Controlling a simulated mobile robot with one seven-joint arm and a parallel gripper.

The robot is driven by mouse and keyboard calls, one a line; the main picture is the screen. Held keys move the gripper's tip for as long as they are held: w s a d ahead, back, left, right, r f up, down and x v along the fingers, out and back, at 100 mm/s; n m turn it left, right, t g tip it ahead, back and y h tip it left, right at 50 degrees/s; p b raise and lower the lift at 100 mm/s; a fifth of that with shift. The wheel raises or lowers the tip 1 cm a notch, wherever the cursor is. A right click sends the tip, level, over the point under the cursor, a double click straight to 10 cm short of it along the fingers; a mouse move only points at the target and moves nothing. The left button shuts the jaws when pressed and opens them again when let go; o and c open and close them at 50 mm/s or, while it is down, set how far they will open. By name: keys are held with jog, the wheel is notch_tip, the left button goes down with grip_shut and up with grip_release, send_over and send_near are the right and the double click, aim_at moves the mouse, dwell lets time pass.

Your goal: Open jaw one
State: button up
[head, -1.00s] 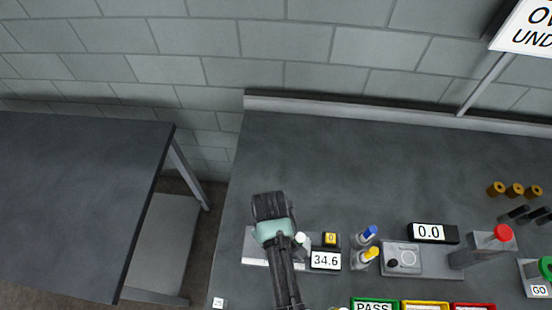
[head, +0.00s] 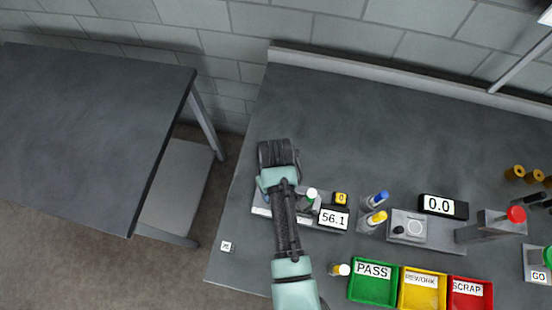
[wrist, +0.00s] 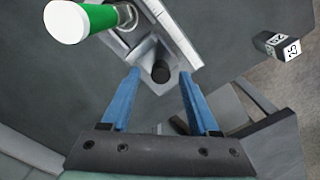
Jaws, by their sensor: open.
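A grey caliper-like device with a pale scale bar (head: 262,211) lies on the dark bench. Its readout (head: 334,219) shows 56.1, beside a yellow 0 button (head: 341,198). My gripper (wrist: 161,76) is open, its blue fingers on either side of a grey block with a dark round hole or knob (wrist: 160,73); I cannot tell if they touch it. In the wrist view, the device's silver scale (wrist: 176,32) runs past the block. A green cylinder with a white end (wrist: 92,22) stands close by at upper left. No part is visibly marked jaw one. In the head view my arm hides the fingertips.
A small labelled block (head: 226,246) sits near the bench's left edge. PASS (head: 373,284), REWORK (head: 423,289) and SCRAP (head: 468,293) trays line the front. The bench behind is clear.

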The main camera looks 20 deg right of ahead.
notch_tip(320, 180, up, 12)
jog(key=shift+b, duration=0.45)
dwell(0.4)
